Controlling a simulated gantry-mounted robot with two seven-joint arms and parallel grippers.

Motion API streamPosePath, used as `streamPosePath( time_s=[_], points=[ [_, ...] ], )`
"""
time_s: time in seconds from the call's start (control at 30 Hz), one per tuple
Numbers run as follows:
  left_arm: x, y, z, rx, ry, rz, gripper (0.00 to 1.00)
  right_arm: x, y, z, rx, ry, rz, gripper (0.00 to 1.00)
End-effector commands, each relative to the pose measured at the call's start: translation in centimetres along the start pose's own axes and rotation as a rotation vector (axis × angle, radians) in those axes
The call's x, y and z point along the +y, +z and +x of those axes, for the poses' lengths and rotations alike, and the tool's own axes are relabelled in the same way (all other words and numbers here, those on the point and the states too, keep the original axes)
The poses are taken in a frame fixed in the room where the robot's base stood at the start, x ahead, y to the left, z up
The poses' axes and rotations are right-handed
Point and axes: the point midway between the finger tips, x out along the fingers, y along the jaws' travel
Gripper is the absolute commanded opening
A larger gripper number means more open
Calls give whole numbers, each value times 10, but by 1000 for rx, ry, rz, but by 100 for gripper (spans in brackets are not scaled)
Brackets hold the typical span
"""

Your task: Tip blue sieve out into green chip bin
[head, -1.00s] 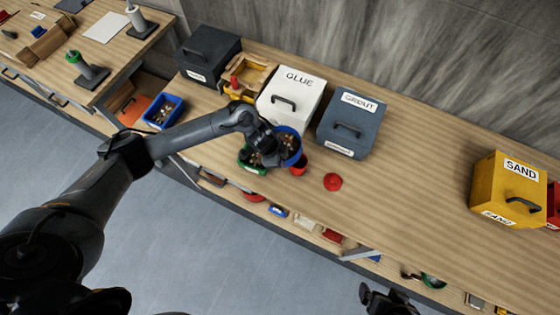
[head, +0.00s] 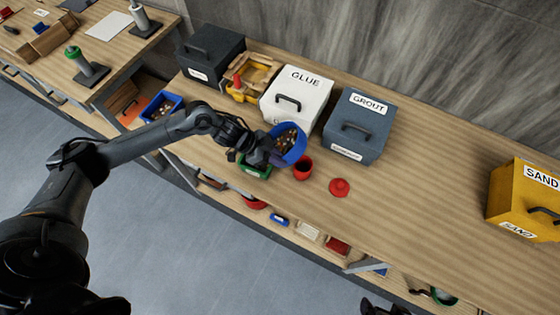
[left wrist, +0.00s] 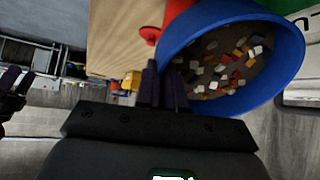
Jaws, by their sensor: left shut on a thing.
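The blue sieve (head: 302,151) is held above the bench in front of the white GLUE box, its mouth showing and chips of several colours inside. My left gripper (head: 272,158) is shut on its rim at the near left side. In the left wrist view the sieve (left wrist: 297,52) fills the upper right, with the chips in it and my left fingers (left wrist: 163,88) at its rim. The green chip bin (head: 257,173) is on the bench just below and left of the sieve, mostly hidden by my gripper. My right gripper (head: 378,308) is cut off at the bottom edge.
A red cup (head: 303,170) is close to the sieve's right, with a red lid-like piece (head: 340,187) beyond. The GLUE box (head: 297,98) and GROUT box (head: 357,125) stand behind. A blue bin (head: 161,106) is at left.

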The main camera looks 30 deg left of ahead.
Motion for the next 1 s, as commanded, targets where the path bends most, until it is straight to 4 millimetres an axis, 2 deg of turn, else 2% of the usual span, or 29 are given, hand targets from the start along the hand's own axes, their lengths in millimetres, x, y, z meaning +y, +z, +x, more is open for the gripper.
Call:
streamPosePath(
  time_s=[0.03,0.77,1.0],
  points=[
    [0,3,1,20,1,-1,0,0,2,7,0,2,-2,96],
    [-2,11,-17,342,33,-26,0,-3,17,55,1,-2,4,96],
    [-4,24,-27,551,53,-46,0,-4,20,65,1,-5,6,96]
  ],
)
